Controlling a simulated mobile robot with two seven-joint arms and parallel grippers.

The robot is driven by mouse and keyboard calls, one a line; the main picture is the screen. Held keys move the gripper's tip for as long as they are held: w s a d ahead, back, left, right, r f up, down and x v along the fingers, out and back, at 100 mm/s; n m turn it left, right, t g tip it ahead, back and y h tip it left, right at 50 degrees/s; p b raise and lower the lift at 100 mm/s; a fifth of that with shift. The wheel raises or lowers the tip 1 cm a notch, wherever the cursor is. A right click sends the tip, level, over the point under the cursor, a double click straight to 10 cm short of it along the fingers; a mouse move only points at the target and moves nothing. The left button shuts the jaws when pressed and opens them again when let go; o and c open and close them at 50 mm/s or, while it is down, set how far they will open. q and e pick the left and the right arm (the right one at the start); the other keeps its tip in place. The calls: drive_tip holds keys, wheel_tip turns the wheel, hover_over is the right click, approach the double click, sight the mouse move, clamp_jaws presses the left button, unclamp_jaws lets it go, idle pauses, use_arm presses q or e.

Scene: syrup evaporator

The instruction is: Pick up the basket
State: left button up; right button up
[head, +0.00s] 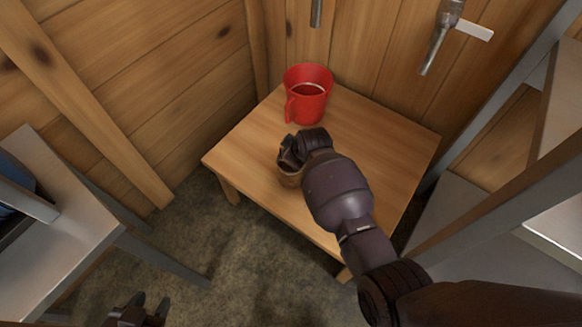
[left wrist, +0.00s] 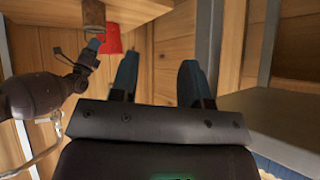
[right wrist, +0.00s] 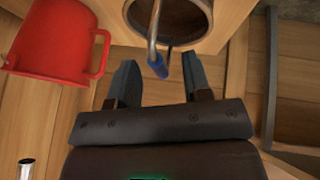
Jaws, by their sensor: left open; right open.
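The basket (head: 290,178) is a small brown round vessel standing on the wooden table, partly hidden by my right arm in the head view. The right wrist view shows its open rim (right wrist: 203,36) and a thin metal handle (right wrist: 153,35) with a blue part at its end. My right gripper (head: 290,150) is over the basket; in the right wrist view its fingers (right wrist: 158,76) are apart, with the blue part between or just beyond them. I cannot tell whether they touch it. My left gripper (head: 138,304) is open and empty, low and away from the table.
A metal tap (head: 440,40) sticks out of the wooden wall above. Metal frames stand at the left (head: 60,250) and right (head: 500,180). The table's right side is clear.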

drive_tip(key=shift+w+a+f, duration=0.1)
drive_tip(key=shift+a+f, duration=0.05)
drive_tip(key=shift+f, duration=0.65)
drive_tip(key=shift+w, duration=0.3)
drive_tip(key=shift+r, duration=0.15)
clamp_jaws()
